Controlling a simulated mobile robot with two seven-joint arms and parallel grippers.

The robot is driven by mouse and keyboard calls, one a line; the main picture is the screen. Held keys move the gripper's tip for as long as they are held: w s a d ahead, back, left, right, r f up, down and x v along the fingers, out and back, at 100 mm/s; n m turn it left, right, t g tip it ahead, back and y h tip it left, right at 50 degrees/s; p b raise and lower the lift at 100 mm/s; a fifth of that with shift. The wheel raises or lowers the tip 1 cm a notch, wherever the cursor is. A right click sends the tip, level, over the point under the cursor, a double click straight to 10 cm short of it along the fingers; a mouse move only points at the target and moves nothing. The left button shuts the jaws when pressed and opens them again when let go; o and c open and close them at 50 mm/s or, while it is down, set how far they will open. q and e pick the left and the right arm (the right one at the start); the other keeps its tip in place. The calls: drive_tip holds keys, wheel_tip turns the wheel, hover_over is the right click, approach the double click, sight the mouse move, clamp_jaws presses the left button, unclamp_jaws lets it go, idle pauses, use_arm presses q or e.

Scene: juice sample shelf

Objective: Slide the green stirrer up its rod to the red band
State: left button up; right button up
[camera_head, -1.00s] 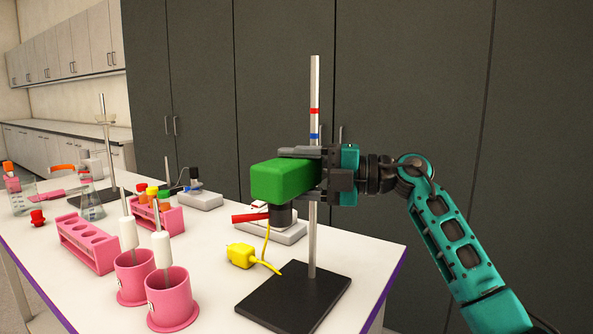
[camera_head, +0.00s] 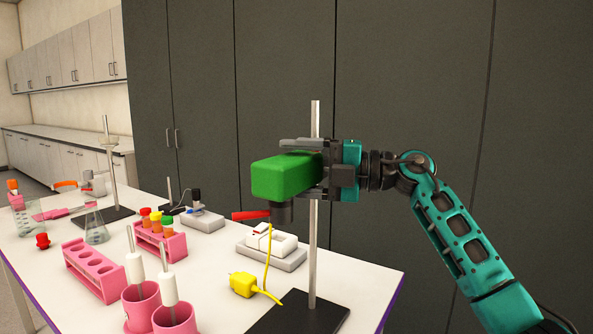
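The green stirrer (camera_head: 280,178) is a green block with a dark cylinder below it, mounted on the upright metal rod (camera_head: 313,245). My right gripper (camera_head: 305,168) comes in from the right, its dark fingers closed around the stirrer's right end beside the rod. The stirrer sits on the upper part of the rod, with a short bare length of rod above it. The red band does not show; the gripper and stirrer cover that stretch. The rod stands in a black base plate (camera_head: 295,318). My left gripper is not in view.
A yellow plug (camera_head: 243,285) on a yellow cord lies below the stirrer. A grey-white device (camera_head: 272,248) stands behind it. Pink cups (camera_head: 175,320), a pink rack (camera_head: 92,268) and another rack with capped tubes (camera_head: 160,242) stand to the left. Dark cabinets are behind.

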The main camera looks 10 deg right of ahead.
drive_tip(key=shift+o, duration=0.9)
drive_tip(key=shift+f, duration=0.15)
drive_tip(key=shift+s+d, duration=0.1)
drive_tip(key=shift+d, duration=0.1)
drive_tip(key=b+v, duration=0.1)
drive_tip(key=v, duration=1.1)
drive_tip(key=shift+d, duration=0.25)
drive_tip(key=shift+s, duration=0.1)
